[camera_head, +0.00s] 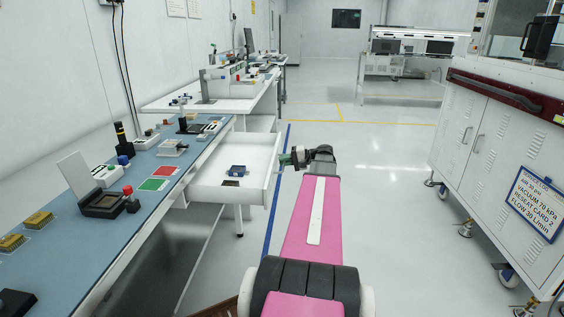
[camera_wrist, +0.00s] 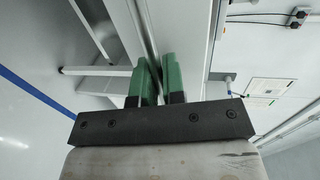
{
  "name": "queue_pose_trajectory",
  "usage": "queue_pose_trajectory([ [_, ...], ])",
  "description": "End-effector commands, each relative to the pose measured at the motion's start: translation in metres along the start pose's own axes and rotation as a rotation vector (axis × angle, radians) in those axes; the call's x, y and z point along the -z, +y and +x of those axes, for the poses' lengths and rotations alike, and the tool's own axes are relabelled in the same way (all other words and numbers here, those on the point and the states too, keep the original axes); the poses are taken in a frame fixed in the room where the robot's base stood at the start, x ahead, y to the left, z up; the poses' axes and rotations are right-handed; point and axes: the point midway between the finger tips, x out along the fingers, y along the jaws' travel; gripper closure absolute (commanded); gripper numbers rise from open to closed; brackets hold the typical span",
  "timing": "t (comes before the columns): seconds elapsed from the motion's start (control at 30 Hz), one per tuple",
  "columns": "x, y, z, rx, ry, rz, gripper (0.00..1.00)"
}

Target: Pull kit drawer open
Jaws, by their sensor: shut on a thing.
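The kit drawer (camera_head: 205,194) is a white drawer pulled out from under the blue-topped bench, and its inside shows in the head view. In the wrist view the green fingers of my gripper (camera_wrist: 160,78) are shut on a thin grey bar, the drawer handle (camera_wrist: 149,40), with one finger on each side. The drawer's front face fills the area beside the fingers.
The blue bench top (camera_head: 60,235) on the left carries several fixtures, including an open-lidded box (camera_head: 103,203) and red and green pads (camera_head: 152,184). A white cabinet (camera_head: 490,140) stands at the right. The floor between is clear.

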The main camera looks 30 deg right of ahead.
Motion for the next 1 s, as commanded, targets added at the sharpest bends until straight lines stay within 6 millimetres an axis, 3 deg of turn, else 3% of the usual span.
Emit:
queue_pose_trajectory([
  [0.17,0.000,0.001,0.000,-0.002,-0.001,0.000,1.00],
  [0.2,0.000,0.001,0.000,-0.002,-0.001,0.000,0.83],
  [0.27,0.000,0.001,0.000,-0.002,-0.001,0.000,0.66],
  [0.67,0.000,0.000,-0.007,-0.001,0.001,0.000,0.66],
  [1.0,0.001,0.000,-0.067,-0.001,0.002,0.000,0.66],
])
